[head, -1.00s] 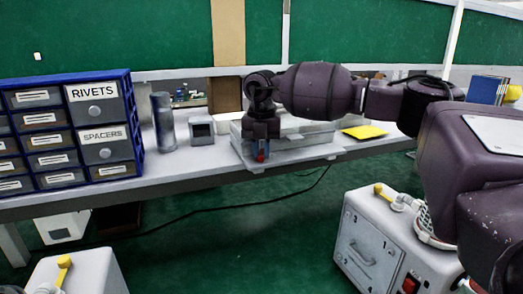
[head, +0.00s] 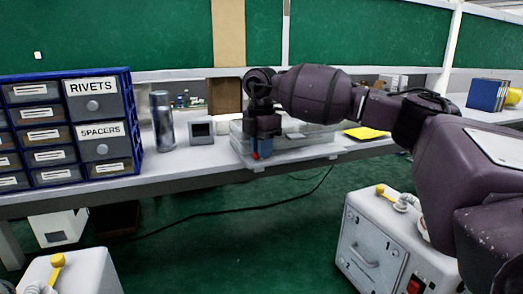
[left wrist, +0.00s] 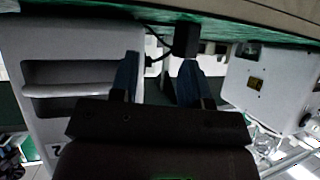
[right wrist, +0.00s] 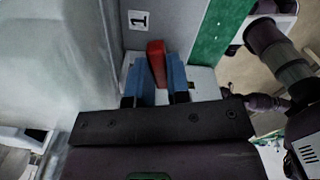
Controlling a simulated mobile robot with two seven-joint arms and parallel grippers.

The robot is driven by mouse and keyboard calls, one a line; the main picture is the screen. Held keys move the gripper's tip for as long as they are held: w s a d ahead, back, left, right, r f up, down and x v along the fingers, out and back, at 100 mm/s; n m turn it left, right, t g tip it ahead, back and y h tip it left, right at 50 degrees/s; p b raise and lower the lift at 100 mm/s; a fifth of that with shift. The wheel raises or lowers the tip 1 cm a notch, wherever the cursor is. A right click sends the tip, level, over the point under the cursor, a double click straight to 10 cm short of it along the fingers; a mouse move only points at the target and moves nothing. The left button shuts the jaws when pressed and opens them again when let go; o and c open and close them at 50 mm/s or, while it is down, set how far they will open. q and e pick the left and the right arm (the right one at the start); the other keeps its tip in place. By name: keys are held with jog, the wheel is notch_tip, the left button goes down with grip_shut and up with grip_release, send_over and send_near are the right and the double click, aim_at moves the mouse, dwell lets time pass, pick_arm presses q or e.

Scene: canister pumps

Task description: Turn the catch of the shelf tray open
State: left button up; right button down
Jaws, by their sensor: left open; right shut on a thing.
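The shelf tray (head: 310,154) is a pale, low tray on the bench in the head view, partly hidden behind my right arm. Its red catch (right wrist: 156,62) stands at the tray's front, beside a face labelled 1 in the right wrist view. My right gripper (right wrist: 160,80) is shut on the red catch, with a blue finger on each side. In the head view my right gripper (head: 262,149) points down at the tray's front left, and a bit of red shows beside it. My left gripper (left wrist: 158,78) is open with nothing between its blue fingers.
A blue drawer cabinet (head: 133,122) stands at the bench's left. A metal cylinder (head: 162,120) and a small grey box (head: 201,130) stand left of the tray. A yellow sheet (head: 366,133) lies right of it. A white pump unit (head: 372,244) stands on the floor below.

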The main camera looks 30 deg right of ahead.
jog(key=shift+m, duration=1.6)
jog(key=shift+r+m, duration=0.1)
jog(key=shift+m, duration=0.2)
jog(key=c, duration=1.4)
grip_release()
jog(key=shift+o, duration=0.2)
notch_tip(320, 180, up, 11)
jog(key=b, duration=0.1)
jog(key=shift+f, duration=0.2)
